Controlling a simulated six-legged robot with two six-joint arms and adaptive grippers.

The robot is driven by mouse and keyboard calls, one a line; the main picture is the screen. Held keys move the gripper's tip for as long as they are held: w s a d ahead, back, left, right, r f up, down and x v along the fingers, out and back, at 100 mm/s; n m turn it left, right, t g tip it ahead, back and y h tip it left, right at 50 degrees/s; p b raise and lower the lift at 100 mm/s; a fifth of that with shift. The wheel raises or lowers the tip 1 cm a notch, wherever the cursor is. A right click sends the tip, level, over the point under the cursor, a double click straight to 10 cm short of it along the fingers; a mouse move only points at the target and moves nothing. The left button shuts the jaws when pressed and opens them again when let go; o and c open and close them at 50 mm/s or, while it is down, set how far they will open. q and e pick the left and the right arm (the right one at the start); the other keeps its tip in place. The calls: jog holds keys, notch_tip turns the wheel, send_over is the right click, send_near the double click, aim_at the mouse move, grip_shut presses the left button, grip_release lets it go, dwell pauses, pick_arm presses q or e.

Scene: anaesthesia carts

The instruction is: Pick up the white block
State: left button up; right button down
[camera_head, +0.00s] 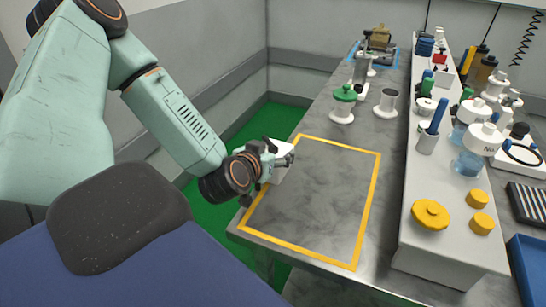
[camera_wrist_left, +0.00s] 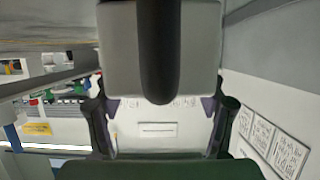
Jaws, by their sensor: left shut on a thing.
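The white block (camera_head: 281,174) is at the left edge of the metal table, by the upper left side of the yellow outline. My left gripper (camera_head: 283,160) reaches it from the left and is shut on it. In the left wrist view the gripper's dark fingers stand on both sides of a pale shape; the block's outline is hard to make out there. My right gripper is not in view.
The yellow outline (camera_head: 367,210) on the metal table encloses bare surface. A raised white shelf (camera_head: 415,205) with bottles and yellow caps runs along the right. A blue tray (camera_head: 530,262) is at lower right.

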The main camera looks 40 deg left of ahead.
pick_arm(q)
notch_tip(320, 180, up, 10)
jog(key=p, duration=0.7)
jog(key=shift+f, duration=0.15)
jog(key=shift+p, duration=0.3)
